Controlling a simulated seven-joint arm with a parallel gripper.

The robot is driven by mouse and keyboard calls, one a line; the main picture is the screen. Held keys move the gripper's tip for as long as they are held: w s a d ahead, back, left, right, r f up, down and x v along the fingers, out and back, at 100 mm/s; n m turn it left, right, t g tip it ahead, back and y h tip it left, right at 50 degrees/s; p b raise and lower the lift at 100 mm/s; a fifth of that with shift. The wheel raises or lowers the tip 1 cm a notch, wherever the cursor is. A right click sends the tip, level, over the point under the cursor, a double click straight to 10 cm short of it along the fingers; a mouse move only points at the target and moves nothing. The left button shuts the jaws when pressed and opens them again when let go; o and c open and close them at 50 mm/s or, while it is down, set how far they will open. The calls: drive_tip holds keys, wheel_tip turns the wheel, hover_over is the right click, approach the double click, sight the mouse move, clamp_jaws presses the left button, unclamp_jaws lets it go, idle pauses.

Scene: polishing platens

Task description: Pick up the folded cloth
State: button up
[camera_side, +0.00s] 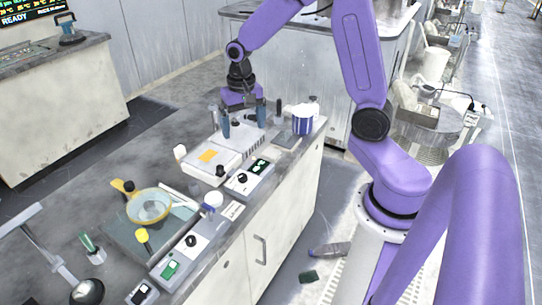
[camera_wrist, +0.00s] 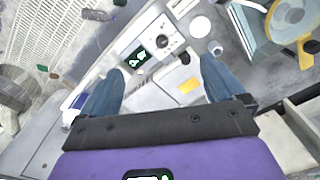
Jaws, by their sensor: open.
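My gripper (camera_side: 243,122) points down above the far part of the grey bench, with its two blue fingers apart and nothing visible between them. In the wrist view my gripper (camera_wrist: 158,78) spreads over the white equipment. I cannot pick out a folded cloth with certainty. A flat yellow-orange patch (camera_side: 208,156) lies on a white box, nearer the side camera than my gripper. It also shows in the wrist view as a small yellow patch (camera_wrist: 188,86) between the fingers, farther down. Whether it is cloth or a label is too small to tell.
A control box with a green display (camera_side: 249,178) sits beside the white box. A yellow-rimmed round dish (camera_side: 149,206) and tools lie nearer the side camera. A dark green item (camera_side: 308,277) lies on the floor.

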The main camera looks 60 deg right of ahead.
drive_tip(key=w+d+f+m, duration=0.35)
drive_tip(key=d+m, duration=0.25)
drive_tip(key=d, duration=0.4)
drive_tip(key=m, duration=0.6)
approach(271, 152)
wheel_tip(271, 152, down, 10)
drive_tip(key=shift+w+r, duration=0.1)
drive_tip(key=shift+r, duration=0.1)
drive_tip(key=c, duration=1.1)
